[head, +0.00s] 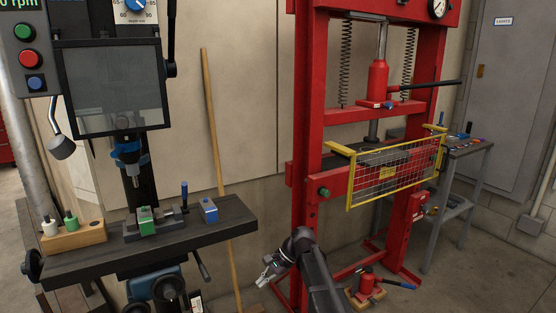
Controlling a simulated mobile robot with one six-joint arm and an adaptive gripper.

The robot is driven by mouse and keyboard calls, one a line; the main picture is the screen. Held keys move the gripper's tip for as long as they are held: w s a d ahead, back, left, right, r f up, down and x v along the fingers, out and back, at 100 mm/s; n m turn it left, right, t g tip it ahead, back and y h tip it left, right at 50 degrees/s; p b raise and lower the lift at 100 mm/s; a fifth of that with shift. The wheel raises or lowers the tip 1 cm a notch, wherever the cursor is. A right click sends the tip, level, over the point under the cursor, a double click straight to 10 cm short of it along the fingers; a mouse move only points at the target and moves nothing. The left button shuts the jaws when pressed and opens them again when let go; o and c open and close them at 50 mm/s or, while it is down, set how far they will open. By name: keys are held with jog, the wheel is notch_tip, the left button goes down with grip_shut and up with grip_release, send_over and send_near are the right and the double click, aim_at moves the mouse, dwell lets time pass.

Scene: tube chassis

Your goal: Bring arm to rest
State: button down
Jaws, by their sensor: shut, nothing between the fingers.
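My arm reaches up from the bottom edge of the head view, a little right of the middle. My gripper (266,281) is at its end, pointing down and to the left. It is small in the picture; its fingers look closed and hold nothing. It is in front of the red press frame's left foot and right of the drill press table, touching nothing that I can see.
A drill press table (200,228) with a vise (155,224) and a blue block (209,211) stands at left. A red press (303,150) with a yellow mesh guard (395,172) stands behind my arm. A wooden pole (215,150) leans on the wall. A red jack (367,284) is on the floor.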

jog(key=s+d+f+n+t+h, duration=0.1)
jog(key=s+d+f+n+h, duration=0.25)
jog(key=s+d, duration=0.6)
jog(key=s+d+f+n+t+h, duration=0.2)
jog(key=s+d+n+h, duration=0.3)
jog(key=d, duration=0.7)
notch_tip(320, 180, up, 29)
jog(key=p, duration=2.9)
jog(key=shift+s+d, duration=0.3)
jog(key=shift+s, duration=0.05)
jog(key=shift+m, duration=0.25)
